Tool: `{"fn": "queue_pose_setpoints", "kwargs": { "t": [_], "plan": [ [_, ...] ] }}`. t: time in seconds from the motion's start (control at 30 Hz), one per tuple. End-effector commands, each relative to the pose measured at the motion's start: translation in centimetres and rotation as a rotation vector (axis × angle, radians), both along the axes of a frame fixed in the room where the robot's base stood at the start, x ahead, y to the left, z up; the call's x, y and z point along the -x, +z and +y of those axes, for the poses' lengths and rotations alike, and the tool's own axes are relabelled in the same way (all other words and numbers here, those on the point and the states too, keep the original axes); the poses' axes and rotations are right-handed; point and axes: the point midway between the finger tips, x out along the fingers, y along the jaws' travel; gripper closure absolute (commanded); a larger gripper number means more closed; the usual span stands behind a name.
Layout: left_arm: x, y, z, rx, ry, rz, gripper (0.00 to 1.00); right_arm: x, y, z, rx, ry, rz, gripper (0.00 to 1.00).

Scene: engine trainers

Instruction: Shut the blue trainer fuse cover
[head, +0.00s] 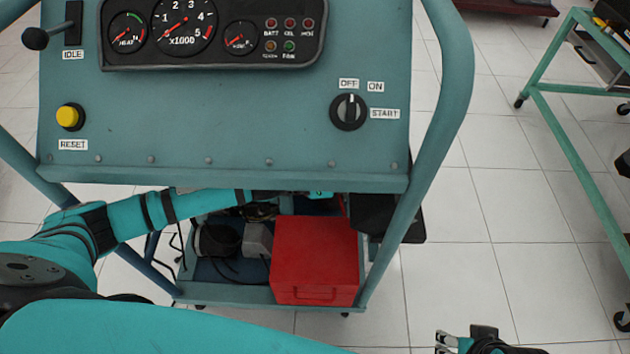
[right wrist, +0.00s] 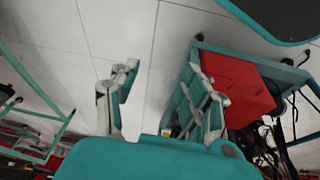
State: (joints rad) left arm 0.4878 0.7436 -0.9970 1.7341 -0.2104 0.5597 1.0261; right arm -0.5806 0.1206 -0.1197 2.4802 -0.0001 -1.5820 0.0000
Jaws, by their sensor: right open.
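The blue trainer (head: 235,135) stands in front of me, its sloping panel filling the upper middle of the head view. I cannot make out its fuse cover in either view. My left arm comes in from the left and passes under the panel's lower edge; its gripper is hidden there. My right gripper (head: 447,342) is at the bottom right of the head view, apart from the trainer. In the right wrist view its two fingers (right wrist: 160,98) are spread with only floor between them. The trainer's frame and red box (right wrist: 235,85) show beyond the right finger.
The panel carries gauges, a yellow reset button (head: 69,117) and a key switch (head: 348,112). A red box (head: 315,262) and dark parts with cables sit on the lower shelf. A green cart frame (head: 575,150) stands at the right. Tiled floor between is clear.

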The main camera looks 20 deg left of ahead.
Motion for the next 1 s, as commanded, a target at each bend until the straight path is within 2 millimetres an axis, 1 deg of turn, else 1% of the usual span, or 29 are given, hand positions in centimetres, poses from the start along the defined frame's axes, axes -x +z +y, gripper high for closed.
{"fn": "queue_pose_setpoints", "kwargs": {
  "t": [0.1, 0.3, 0.5, 0.7, 1.0],
  "plan": [
    [-0.2, 0.3, -0.6, 0.002, 0.0, 0.002, 1.0, -0.8, -2.4, 0.2, 0.0, 0.001, 0.018, 0.54],
    [-0.5, 0.3, -1.7, 0.002, -0.001, 0.0, 1.0, -1.5, -6.3, 0.3, 0.0, 0.004, 0.037, 0.54],
    [-0.8, 0.1, -3.0, 0.003, -0.001, 0.0, 1.0, -1.6, -9.4, 0.4, 0.002, 0.007, 0.051, 0.54],
    [-1.2, -0.2, -4.1, 0.002, -0.001, 0.0, 1.0, -1.6, -11.3, 0.5, 0.002, 0.009, 0.059, 0.54],
    [-1.5, -0.7, -5.2, 0.002, 0.0, -0.001, 1.0, -1.4, -12.7, 0.5, 0.002, 0.01, 0.065, 0.54]
  ]
}}
